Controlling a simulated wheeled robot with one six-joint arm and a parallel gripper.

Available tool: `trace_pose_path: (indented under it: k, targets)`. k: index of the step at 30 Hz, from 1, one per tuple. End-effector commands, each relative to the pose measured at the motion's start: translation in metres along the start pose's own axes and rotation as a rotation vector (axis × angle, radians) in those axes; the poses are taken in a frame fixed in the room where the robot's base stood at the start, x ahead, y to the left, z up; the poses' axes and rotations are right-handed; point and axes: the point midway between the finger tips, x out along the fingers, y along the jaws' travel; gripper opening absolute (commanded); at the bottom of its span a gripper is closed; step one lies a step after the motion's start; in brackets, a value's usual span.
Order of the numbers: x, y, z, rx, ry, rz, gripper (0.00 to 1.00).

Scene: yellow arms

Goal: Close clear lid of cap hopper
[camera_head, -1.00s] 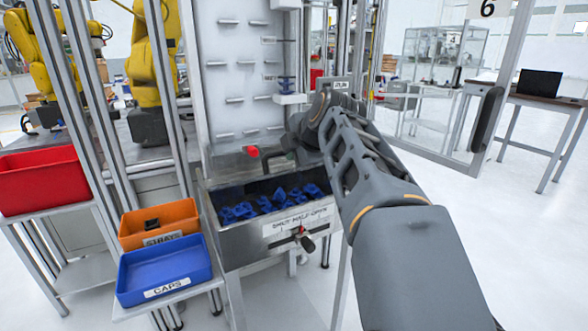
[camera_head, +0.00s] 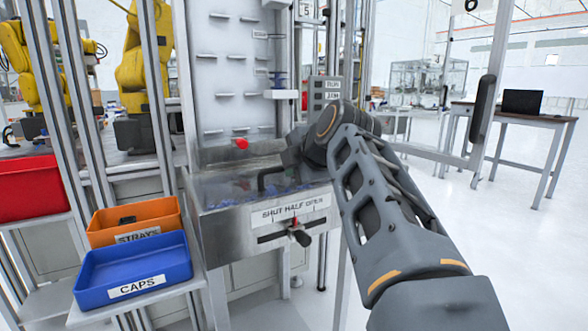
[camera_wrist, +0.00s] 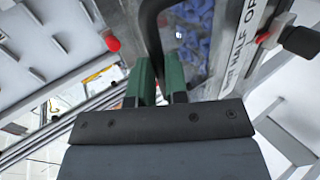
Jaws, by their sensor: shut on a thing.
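The cap hopper (camera_head: 220,222) is a steel bin with a "SHUT HALF OPEN" label on its front. Its clear lid (camera_head: 225,185) lies low over the bin's top, and blue caps (camera_head: 275,192) show hazily through it. Whether the lid touches the rim all round I cannot tell. The lid's dark bar handle (camera_head: 268,172) stands on it. In the wrist view, my gripper (camera_wrist: 158,82) has its green fingers shut on this handle (camera_wrist: 152,35). In the head view my wrist hides most of the gripper.
A red knob (camera_head: 241,144) sits behind the lid. A slide lever (camera_head: 300,234) sticks out of the hopper front. Blue "CAPS" (camera_head: 135,288) and orange "STRAYS" (camera_head: 140,238) bins stand left, with a red bin (camera_head: 30,190) beyond. Frame posts flank the hopper.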

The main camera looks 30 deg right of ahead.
Motion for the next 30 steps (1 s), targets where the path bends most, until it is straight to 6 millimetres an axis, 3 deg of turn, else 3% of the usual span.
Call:
trace_pose_path:
  k: [1,11,12,20,26,30]
  targets:
    - [0.007,-0.013,0.001,0.002,0.006,-0.04,0.0]
    - [0.008,-0.014,0.002,0.002,0.005,-0.042,0.0]
    - [0.008,-0.014,0.002,0.002,0.005,-0.042,0.15]
    - [0.008,-0.013,0.002,0.003,0.006,-0.042,0.4]
    - [0.005,-0.012,0.001,0.004,0.006,-0.038,0.4]
    - [-0.01,-0.009,0.002,0.004,0.004,-0.035,0.4]
